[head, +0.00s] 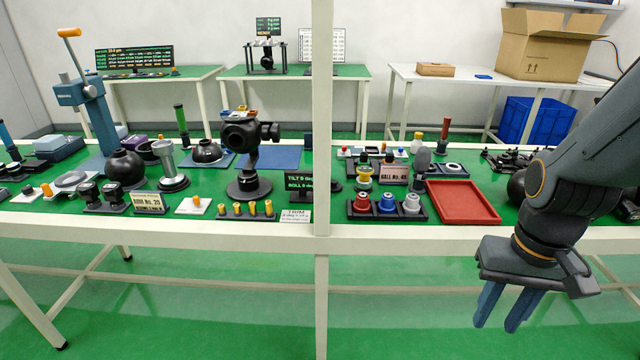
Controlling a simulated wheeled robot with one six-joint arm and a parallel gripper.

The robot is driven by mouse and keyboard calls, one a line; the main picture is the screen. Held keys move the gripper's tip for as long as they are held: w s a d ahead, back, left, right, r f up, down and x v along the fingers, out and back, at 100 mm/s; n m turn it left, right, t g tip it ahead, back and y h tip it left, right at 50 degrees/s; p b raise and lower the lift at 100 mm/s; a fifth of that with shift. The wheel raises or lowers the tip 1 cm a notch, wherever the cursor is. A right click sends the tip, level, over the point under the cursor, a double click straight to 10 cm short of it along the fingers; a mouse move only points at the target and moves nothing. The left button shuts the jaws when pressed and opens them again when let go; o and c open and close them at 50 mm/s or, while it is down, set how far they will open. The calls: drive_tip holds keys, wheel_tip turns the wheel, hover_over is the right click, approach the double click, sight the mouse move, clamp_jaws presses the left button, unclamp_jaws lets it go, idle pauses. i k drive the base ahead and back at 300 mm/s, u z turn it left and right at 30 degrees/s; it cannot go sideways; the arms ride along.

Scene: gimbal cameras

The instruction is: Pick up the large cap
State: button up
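I cannot tell for certain which thing is the large cap. Dome-shaped black pieces are a black ball-like dome (125,167) on the left and a smaller black dome (207,151) on a blue mat. A red cap-like piece (361,204), a blue one (387,204) and a grey one (411,204) stand in a row in a black holder, right of the white post. My gripper (497,325) hangs at the lower right, in front of the bench edge and below its top. Its fingers point down, apart and empty.
A white post (322,120) rises at the bench's front edge. A red tray (462,202) lies right of the cap row. A black gimbal (248,150) stands mid-left. The green bench top is crowded with small parts. A cardboard box (545,45) sits on a back table.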

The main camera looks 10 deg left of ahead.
sight(335, 187)
drive_tip(key=u, duration=0.35)
drive_tip(key=i, duration=1.05)
drive_tip(key=u, duration=0.1)
